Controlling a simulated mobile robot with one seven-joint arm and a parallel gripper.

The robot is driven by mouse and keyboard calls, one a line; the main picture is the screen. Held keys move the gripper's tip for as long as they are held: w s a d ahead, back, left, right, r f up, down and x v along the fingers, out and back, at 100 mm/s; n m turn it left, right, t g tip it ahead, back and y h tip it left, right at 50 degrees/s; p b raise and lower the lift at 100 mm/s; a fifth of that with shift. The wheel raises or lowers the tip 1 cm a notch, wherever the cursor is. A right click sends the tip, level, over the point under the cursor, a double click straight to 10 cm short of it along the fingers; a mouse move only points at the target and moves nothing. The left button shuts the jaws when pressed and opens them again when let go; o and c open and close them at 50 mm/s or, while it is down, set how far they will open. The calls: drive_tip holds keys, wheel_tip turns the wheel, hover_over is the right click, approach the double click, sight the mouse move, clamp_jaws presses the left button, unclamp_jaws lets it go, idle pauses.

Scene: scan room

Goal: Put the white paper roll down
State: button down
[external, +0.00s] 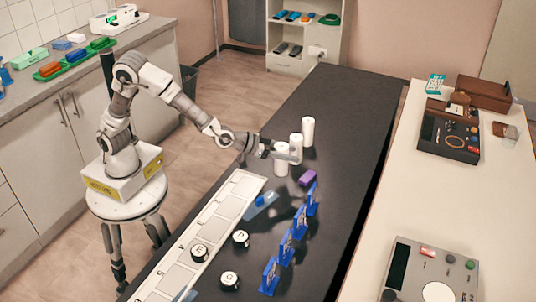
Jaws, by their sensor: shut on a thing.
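A white paper roll (281,165) stands upright at my gripper (285,156), on or just above the long black table. My gripper is shut on this roll. The gap between its base and the tabletop is too small to tell. A second white roll (308,131) stands upright on the table behind it, apart from my gripper. Another white shape (296,140) shows between them, partly hidden by my gripper.
The black table (340,100) is clear towards its far end. A purple block (307,178), a row of blue stands (300,222), black-and-white round pieces (241,238) and a white numbered strip (205,222) lie nearer the front. A white counter with devices (385,230) runs along the right.

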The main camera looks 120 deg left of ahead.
drive_tip(key=shift+w+a+f+b, duration=0.15)
drive_tip(key=shift+f+b, duration=0.4)
drive_tip(key=shift+f, duration=0.55)
drive_tip(key=shift+s+a+f+b, duration=0.1)
drive_tip(key=shift+a+f+b, duration=0.3)
drive_tip(key=shift+f, duration=0.7)
drive_tip(key=shift+d, duration=0.15)
drive_tip(key=shift+f+b, duration=0.2)
drive_tip(key=shift+b, duration=0.1)
drive_tip(key=shift+c, duration=1)
unclamp_jaws()
